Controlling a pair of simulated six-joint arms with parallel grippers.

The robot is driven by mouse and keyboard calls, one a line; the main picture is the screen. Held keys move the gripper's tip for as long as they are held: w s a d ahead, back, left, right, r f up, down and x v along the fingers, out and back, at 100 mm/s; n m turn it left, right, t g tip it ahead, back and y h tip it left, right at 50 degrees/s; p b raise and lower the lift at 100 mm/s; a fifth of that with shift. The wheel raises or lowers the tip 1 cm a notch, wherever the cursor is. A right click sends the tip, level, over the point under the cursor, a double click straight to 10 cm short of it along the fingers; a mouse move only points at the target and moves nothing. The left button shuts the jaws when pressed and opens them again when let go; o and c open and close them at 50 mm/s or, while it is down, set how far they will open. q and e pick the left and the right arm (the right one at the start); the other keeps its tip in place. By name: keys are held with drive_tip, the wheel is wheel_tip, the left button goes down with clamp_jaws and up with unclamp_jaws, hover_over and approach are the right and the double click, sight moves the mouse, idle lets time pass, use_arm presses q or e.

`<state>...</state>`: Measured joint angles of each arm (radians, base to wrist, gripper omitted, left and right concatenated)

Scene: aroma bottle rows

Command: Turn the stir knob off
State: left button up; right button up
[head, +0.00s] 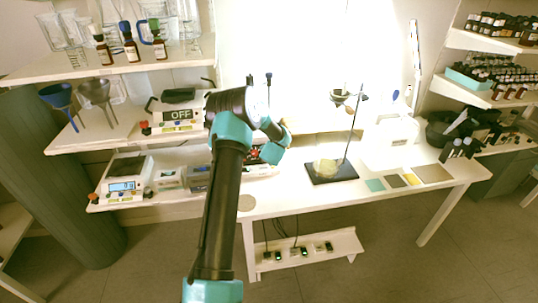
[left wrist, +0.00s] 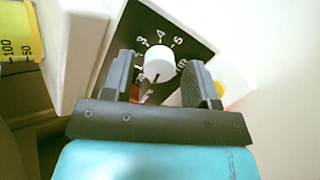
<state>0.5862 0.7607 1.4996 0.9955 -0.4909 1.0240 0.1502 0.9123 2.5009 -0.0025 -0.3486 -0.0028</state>
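The white stir knob (left wrist: 160,64) sits on a black dial panel (left wrist: 190,38) with printed numbers, 3, 4 and 5 readable along its top. A dark mark on the knob points down, toward my gripper. My left gripper (left wrist: 160,88) is open, with one finger on each side of the knob and a small gap visible on both sides. In the head view my left gripper (head: 276,145) reaches over the devices along the back of the table, and the knob cannot be made out there. My right gripper is in neither view.
A stand with a black base (head: 331,172) and a vessel is right of the gripper. A device reading OFF (head: 181,115) and a balance (head: 125,180) stand on the left. Colored squares (head: 396,181) lie on the table's right front. Bottles fill the right shelves.

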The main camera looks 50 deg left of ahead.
use_arm(q)
drive_tip(key=shift+o, duration=0.2)
drive_tip(key=shift+r, duration=0.1)
drive_tip(key=v, duration=1.7)
drive_tip(key=shift+s+d, duration=0.1)
drive_tip(key=s+d+f+m+h, duration=0.2)
drive_tip(key=d+f+m+h, duration=0.4)
drive_tip(key=d+f+m, duration=1.05)
drive_tip(key=s+d+f+m+g+h, duration=0.2)
drive_tip(key=s+d+f+m+h, duration=0.1)
drive_tip(key=s+d+m, duration=0.4)
drive_tip(key=s+d+f+m+g+h, duration=0.3)
drive_tip(key=s+d+m, duration=0.5)
drive_tip(key=d, duration=0.5)
drive_tip(key=shift+f+g, duration=0.3)
drive_tip(key=shift+f, duration=0.45)
drive_tip(key=shift+w+a, duration=0.1)
drive_tip(key=shift+c, duration=0.2)
